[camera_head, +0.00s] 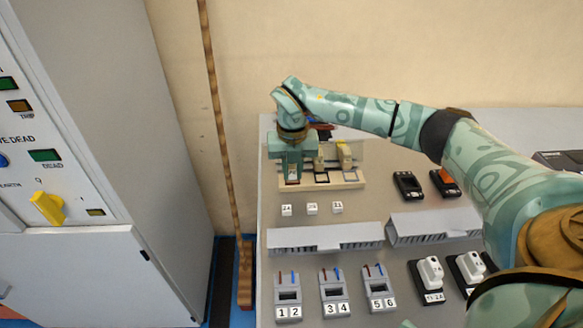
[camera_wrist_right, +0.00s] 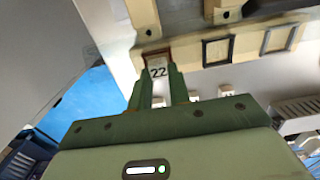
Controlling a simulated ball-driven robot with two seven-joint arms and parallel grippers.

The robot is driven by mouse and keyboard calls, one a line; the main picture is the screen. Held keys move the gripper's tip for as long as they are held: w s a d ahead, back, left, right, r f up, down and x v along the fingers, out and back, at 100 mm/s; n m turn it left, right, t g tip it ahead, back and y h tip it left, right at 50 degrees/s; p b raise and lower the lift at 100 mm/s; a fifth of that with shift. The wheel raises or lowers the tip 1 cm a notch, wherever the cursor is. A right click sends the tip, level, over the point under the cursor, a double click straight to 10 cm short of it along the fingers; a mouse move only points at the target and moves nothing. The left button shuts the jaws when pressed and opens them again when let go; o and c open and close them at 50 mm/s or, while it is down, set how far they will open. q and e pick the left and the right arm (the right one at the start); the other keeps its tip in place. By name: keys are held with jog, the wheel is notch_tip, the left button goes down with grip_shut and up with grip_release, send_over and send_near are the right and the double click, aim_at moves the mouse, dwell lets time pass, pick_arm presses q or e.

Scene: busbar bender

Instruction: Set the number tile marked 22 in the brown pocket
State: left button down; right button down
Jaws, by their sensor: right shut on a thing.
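The number tile marked 22 (camera_wrist_right: 158,72) is white with dark digits and sits between the fingertips of my right gripper (camera_wrist_right: 159,82). In the head view my right gripper (camera_head: 292,176) points down over the left end of the beige board. The brown pocket (camera_wrist_right: 155,52) shows as a brown frame just beyond the tile in the wrist view. The tile's far edge meets or overlaps it in the picture; I cannot tell whether the tile is seated. In the head view the gripper mostly hides this pocket. My left gripper is not in view.
Grey slotted ducts (camera_head: 325,238) and numbered grey blocks (camera_head: 334,292) stand nearer.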

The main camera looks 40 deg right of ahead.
jog(key=c, duration=1.2)
grip_release()
jog(key=shift+c, duration=0.2)
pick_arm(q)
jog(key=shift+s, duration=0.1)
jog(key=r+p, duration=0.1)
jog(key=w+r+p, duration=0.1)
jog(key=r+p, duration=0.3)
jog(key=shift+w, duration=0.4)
pick_arm(e)
notch_tip(320, 180, up, 16)
jog(key=shift+r, duration=0.2)
